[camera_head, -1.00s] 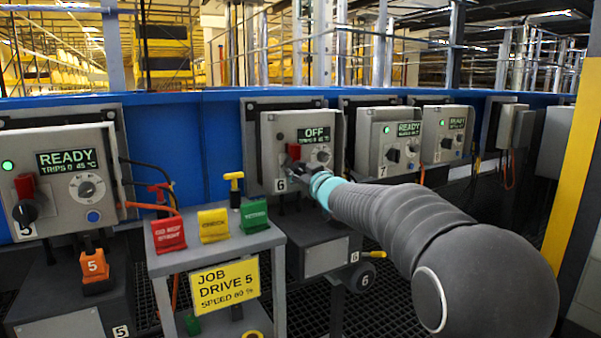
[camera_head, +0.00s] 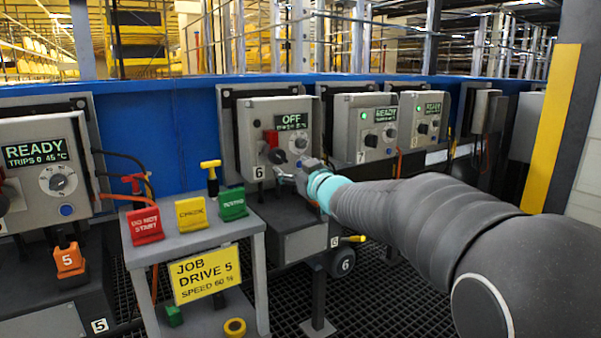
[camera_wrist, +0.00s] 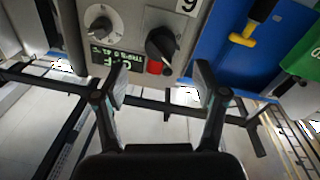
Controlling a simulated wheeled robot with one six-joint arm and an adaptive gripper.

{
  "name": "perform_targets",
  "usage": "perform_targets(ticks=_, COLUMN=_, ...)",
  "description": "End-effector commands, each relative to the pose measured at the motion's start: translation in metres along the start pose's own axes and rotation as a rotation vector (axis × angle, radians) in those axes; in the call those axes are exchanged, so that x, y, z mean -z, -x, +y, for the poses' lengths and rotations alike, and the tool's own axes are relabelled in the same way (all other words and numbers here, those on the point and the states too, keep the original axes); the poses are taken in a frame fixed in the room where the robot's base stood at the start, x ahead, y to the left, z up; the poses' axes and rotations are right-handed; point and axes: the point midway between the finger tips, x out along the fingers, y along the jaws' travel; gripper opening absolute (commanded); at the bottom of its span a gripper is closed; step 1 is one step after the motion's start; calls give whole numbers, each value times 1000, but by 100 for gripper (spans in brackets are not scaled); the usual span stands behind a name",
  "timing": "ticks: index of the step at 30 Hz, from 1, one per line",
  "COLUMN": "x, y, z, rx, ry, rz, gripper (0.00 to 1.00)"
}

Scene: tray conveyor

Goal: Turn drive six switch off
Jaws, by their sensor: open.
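The drive six box (camera_head: 246,138) is grey, with a "6" label and a lit display (camera_head: 291,122) that reads OFF. Its black switch knob (camera_head: 277,156) sits below a red block (camera_head: 271,138), left of a smaller dial (camera_head: 301,141). My gripper (camera_head: 282,178) is just below and in front of the knob. In the wrist view, which is upside down, my gripper (camera_wrist: 160,80) has its fingers wide apart with nothing between them. The black knob (camera_wrist: 162,44) and the red block (camera_wrist: 154,67) lie ahead between the fingertips, apart from them.
A grey stand (camera_head: 195,249) with red, yellow and green signs is left of my gripper. Drive five box (camera_head: 40,165) is at left and drive seven box (camera_head: 367,128) at right; both read READY. A yellow post (camera_head: 553,140) stands far right.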

Motion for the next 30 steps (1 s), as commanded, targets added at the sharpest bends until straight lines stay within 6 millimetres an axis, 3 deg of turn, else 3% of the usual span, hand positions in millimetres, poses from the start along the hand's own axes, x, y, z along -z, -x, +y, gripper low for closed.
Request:
perform_targets(ticks=6, x=0, y=27, z=0, rx=0, ry=0, rz=-1, gripper=71)
perform_targets(ticks=18, x=0, y=33, z=0, rx=0, ry=1, rz=0, gripper=71)
perform_targets(ticks=23, x=0, y=40, z=5, rx=-26, ry=-3, rz=-19, gripper=31)
perform_targets(ticks=27, x=-5, y=74, z=24, rx=-132, ry=-18, rz=-111, gripper=0)
perform_targets(ticks=30, x=-17, y=118, z=38, rx=-239, ry=-48, rz=-230, gripper=0)
